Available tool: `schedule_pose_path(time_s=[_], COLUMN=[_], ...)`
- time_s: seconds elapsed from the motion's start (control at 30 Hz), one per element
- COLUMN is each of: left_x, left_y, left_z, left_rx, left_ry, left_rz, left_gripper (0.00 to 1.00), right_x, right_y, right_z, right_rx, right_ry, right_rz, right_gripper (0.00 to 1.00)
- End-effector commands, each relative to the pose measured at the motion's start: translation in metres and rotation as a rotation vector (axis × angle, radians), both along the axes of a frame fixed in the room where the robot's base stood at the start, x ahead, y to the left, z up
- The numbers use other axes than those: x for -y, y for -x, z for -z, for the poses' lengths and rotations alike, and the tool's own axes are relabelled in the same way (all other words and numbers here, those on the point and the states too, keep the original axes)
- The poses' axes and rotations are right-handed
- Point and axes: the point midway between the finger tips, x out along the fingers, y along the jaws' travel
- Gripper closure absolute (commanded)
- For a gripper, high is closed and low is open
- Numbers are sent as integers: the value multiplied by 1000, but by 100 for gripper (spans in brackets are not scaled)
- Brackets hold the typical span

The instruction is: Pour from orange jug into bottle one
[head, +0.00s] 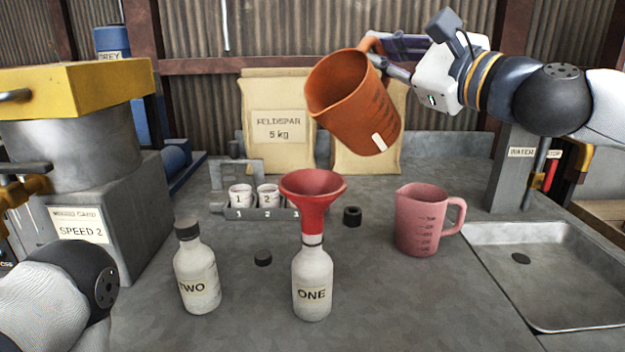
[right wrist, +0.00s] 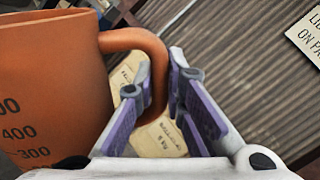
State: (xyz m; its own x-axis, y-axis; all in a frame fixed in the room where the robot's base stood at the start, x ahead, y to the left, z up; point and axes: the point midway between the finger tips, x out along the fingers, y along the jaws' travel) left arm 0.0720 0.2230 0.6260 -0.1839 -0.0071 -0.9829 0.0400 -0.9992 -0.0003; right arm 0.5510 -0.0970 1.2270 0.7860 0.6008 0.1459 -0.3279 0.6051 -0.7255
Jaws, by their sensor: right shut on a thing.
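The orange jug (head: 352,100) is in the air in the head view, tilted with its mouth toward the left, above and a little right of the red funnel (head: 313,190). The funnel stands upright in the neck of bottle one (head: 312,285), a white bottle labelled ONE. No stream shows from the jug, and its contents are not visible. My right gripper (head: 378,50) is shut on the jug's handle; in the right wrist view the orange handle (right wrist: 150,52) sits between its purple fingers. My left arm shows at lower left, its gripper out of view.
Bottle two (head: 195,275), black-capped, stands left of bottle one. A mixer (head: 80,200) fills the left.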

Motion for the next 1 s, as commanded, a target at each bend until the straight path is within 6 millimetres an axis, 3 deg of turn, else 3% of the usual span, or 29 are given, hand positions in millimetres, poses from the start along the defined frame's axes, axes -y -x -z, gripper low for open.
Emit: schedule_pose_path(time_s=[1.0], left_x=[0], left_y=[1], left_z=[1], left_rx=[-5], left_ry=[0], left_rz=[0], left_gripper=[1], right_x=[-5], right_y=[6], right_z=[-5], right_rx=[82], right_ry=[76], right_rz=[1], right_gripper=[100])
